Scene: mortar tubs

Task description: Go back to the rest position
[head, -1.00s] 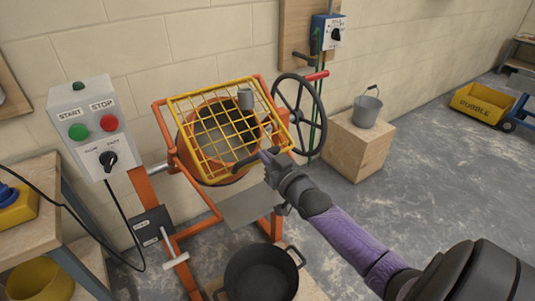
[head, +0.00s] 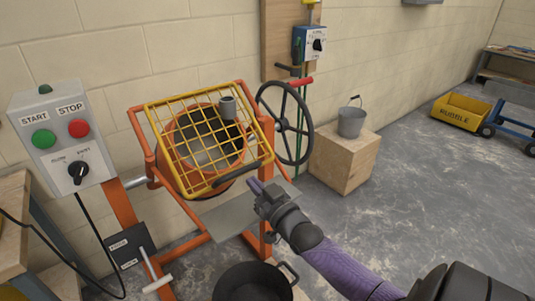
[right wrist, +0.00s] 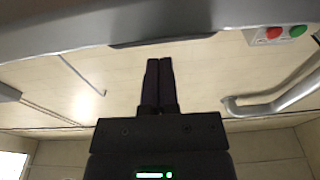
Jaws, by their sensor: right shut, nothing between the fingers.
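My right gripper (head: 262,187) is in the middle of the head view, in front of the orange mixer (head: 207,140) and just below the lower right edge of its yellow grid guard (head: 205,138). Its fingers are shut with nothing between them. The right wrist view also shows the two dark fingers (right wrist: 158,85) side by side, pressed together. The gripper appears apart from the grid's dark handle (head: 236,173); their exact gap is hard to tell. My left gripper is not in view.
A control box (head: 62,135) with START and STOP buttons stands at left. A black tub (head: 252,284) sits below the mixer. A spoked handwheel (head: 286,122), a grey bucket (head: 351,121) on a wooden block (head: 343,160) and a yellow cart (head: 460,111) are to the right.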

